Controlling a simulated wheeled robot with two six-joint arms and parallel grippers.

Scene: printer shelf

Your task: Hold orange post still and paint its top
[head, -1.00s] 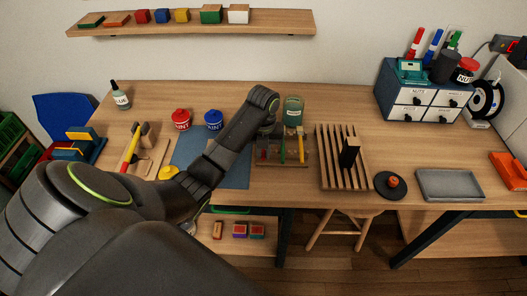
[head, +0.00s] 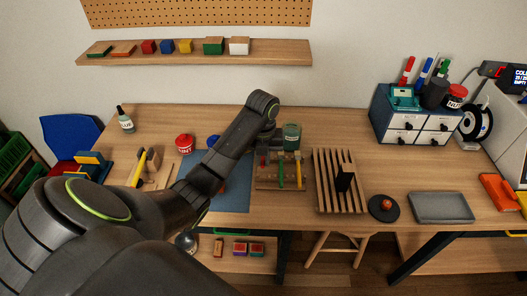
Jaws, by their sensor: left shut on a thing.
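A small orange-red patch, apparently the orange post (head: 222,188), shows on the blue mat (head: 236,195) at the edge of my left arm. My left arm crosses the mat and hides most of the post. A red paint tin (head: 185,143) stands behind the mat. A blue paint tin (head: 213,142) is partly hidden by the arm. A wooden rack (head: 280,184) right of the mat holds several coloured-handled tools. My right gripper is not in view.
A glass jar (head: 291,136) stands behind the rack. A slatted wooden stand (head: 327,182), a dark disc with an orange-red knob (head: 383,208) and a grey tray (head: 441,207) are to the right. A glue bottle (head: 125,121) stands at the back left.

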